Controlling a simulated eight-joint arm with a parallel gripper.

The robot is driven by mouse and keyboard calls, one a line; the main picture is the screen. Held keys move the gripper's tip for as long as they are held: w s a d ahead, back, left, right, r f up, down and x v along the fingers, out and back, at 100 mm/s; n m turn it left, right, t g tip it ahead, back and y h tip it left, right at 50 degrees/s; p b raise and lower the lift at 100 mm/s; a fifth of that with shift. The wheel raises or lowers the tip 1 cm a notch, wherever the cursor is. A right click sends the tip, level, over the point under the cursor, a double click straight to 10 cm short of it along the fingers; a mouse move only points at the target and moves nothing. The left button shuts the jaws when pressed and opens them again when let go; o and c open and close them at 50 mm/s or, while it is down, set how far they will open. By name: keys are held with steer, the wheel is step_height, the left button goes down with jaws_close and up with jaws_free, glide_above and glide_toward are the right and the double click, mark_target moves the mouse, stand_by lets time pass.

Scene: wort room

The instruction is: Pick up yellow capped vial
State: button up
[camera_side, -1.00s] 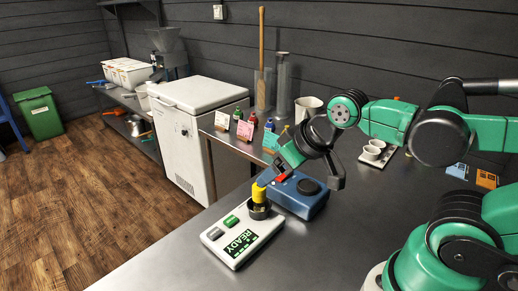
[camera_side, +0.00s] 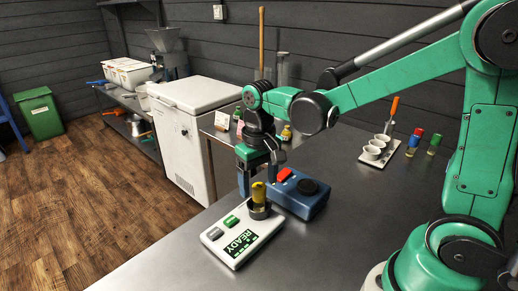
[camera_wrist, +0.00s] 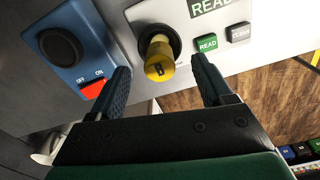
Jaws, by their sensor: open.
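The yellow capped vial (camera_side: 258,193) stands upright in the dark round socket of a white reader device (camera_side: 232,243) with a "READY" screen. In the wrist view the vial's yellow cap (camera_wrist: 159,66) faces the camera, between the two dark fingers and a little beyond their tips. My gripper (camera_side: 258,184) is at the vial in the side view, pointing down from above and behind it. In the wrist view my gripper (camera_wrist: 163,72) is open, with a gap on each side of the cap.
A blue device (camera_side: 300,193) with a red switch and black knob sits right beside the reader. A tray with white cups (camera_side: 376,148) and red- and green-capped vials (camera_side: 415,141) stand farther right. The table front is clear. A white chest freezer (camera_side: 190,130) stands behind left.

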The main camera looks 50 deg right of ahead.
mark_target(259, 186)
steer(key=shift+f, duration=1.8)
jaws_close()
